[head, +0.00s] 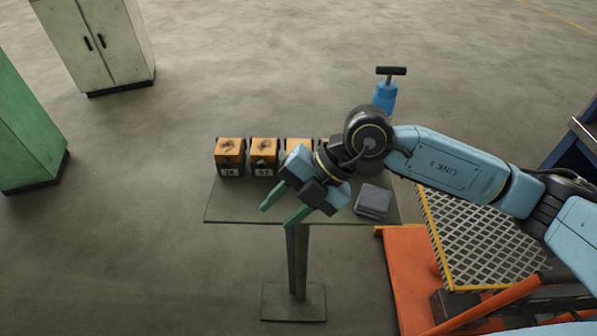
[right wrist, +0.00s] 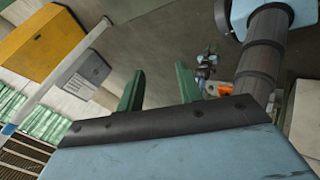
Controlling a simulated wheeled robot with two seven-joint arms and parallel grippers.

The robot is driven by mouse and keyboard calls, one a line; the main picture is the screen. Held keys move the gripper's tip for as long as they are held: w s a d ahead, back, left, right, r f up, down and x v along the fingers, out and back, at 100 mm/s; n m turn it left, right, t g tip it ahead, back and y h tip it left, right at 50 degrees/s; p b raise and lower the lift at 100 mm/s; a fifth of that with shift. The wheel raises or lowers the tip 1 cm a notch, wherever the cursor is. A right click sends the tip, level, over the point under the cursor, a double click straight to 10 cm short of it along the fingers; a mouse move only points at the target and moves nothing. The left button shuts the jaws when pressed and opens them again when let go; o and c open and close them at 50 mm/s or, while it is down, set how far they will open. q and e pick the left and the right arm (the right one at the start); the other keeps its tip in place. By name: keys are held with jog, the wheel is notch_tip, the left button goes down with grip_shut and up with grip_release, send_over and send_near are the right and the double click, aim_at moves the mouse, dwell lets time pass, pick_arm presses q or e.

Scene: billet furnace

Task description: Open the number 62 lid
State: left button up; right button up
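A row of small dark boxes with orange lids stands along the back of the grey-green table (head: 225,212). The left box (head: 230,156) and the second box (head: 264,157) show whole, lids shut, with white labels too small to read surely. A third box (head: 298,146) is partly covered by my right gripper, and a further one is mostly hidden. I cannot tell which lid is number 62. My right gripper (head: 277,214) is open and empty, in front of the boxes above the table's front edge. Its two green fingers stand apart in the right wrist view (right wrist: 158,88).
A flat grey block (head: 373,201) lies at the table's right. A blue canister with a black handle (head: 385,94) stands behind. An orange frame with a grated plate (head: 470,240) is at right. Cabinets (head: 95,40) stand at left. The table's front left is clear.

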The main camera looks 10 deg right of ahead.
jog(key=s+a+r+m+t+y+b, duration=0.1)
jog(key=a+r+m+t+y, duration=0.2)
jog(key=a+m+t+y, duration=0.25)
jog(key=a+r+m+t+y+b, duration=0.2)
jog(key=a+r+m+t+y, duration=0.25)
jog(key=a+t, duration=0.2)
jog(key=d+f+m+t+h+b, duration=0.1)
jog(key=d+f+m+t+h, duration=0.2)
jog(key=d+f+m+h, duration=0.6)
jog(key=d+f+m+t+h+b, duration=0.1)
jog(key=d+f+m+t+h, duration=0.3)
jog(key=m+h, duration=0.95)
jog(key=shift+m+g, duration=0.25)
jog(key=shift+g, duration=0.45)
jog(key=p+x, duration=0.1)
jog(key=x, duration=0.8)
jog(key=d+r+p+x, duration=0.1)
jog(key=x, duration=0.3)
jog(key=shift+w+d+p, duration=0.1)
jog(key=shift+d+p, duration=0.05)
jog(key=shift+p, duration=0.2)
grip_shut()
